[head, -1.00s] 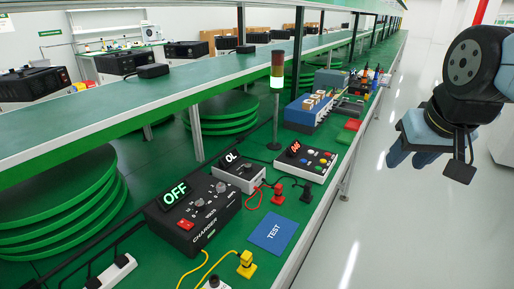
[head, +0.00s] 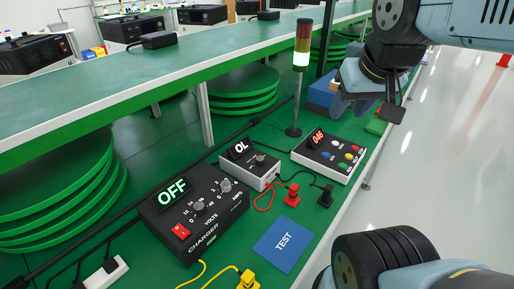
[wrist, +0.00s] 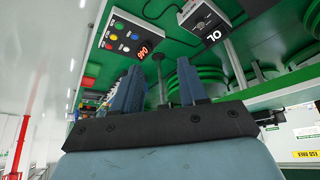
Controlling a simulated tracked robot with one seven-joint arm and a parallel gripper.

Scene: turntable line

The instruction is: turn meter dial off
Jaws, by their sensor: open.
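The meter (head: 250,161) is a small grey-white box with a black face, a display reading OL and one dial (head: 260,158). It stands on the green bench between the black charger and the button box. It also shows at the upper right of the wrist view (wrist: 205,20). My gripper (head: 352,106) is in the air behind and right of the meter in the head view, beyond the button box and apart from both. Its two blue fingers (wrist: 158,90) are spread with nothing between them. The dial's exact setting is too small to tell.
The charger (head: 195,213) reads OFF. The button box (head: 330,155) has a red display. Red and black plugs (head: 292,195) with leads lie by the meter, near a blue TEST card (head: 283,243). A signal lamp post (head: 297,100) stands behind. A shelf (head: 150,85) overhangs the back.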

